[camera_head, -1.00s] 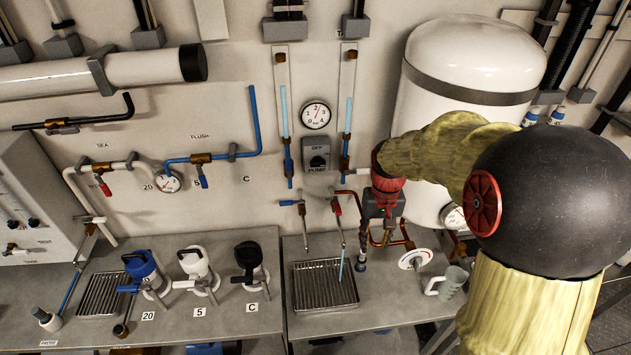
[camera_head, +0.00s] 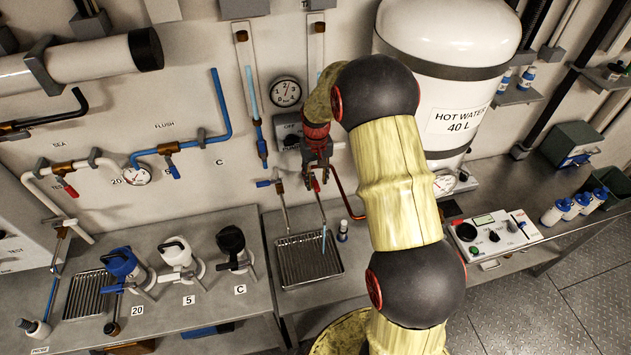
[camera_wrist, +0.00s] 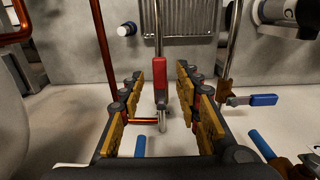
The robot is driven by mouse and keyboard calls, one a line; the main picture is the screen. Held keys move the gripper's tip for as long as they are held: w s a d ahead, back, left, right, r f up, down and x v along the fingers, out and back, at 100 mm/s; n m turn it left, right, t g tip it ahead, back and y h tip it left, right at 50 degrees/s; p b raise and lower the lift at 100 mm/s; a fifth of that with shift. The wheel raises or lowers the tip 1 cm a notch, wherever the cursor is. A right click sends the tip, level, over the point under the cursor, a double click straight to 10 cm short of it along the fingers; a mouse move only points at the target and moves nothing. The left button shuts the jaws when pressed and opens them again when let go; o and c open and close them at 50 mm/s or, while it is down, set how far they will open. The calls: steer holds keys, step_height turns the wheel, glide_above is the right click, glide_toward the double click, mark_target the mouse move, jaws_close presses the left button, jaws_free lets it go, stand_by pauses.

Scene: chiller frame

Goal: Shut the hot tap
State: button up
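The hot tap has a red handle (camera_head: 315,184) and a thin steel spout, with a pale blue stream (camera_head: 323,240) below it over the drip tray (camera_head: 310,277). My gripper (camera_head: 317,150) points at the wall right at this tap. In the wrist view my gripper (camera_wrist: 170,76) is open, its yellow-padded fingers on either side of the red handle (camera_wrist: 161,97) and spout (camera_wrist: 158,45). I see a gap between the fingers; whether either pad touches the handle, I cannot tell. The fingers partly hide the tap in the head view.
The blue-handled tap (camera_head: 268,183) is close on the left; its handle (camera_wrist: 263,99) lies just right of my fingers in the wrist view. A copper pipe (camera_wrist: 103,45) runs close on the other side. The white hot water tank (camera_head: 450,50) stands behind my arm.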

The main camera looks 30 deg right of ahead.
steer(key=shift+f, duration=0.85)
steer(key=c, duration=0.3)
jaws_close()
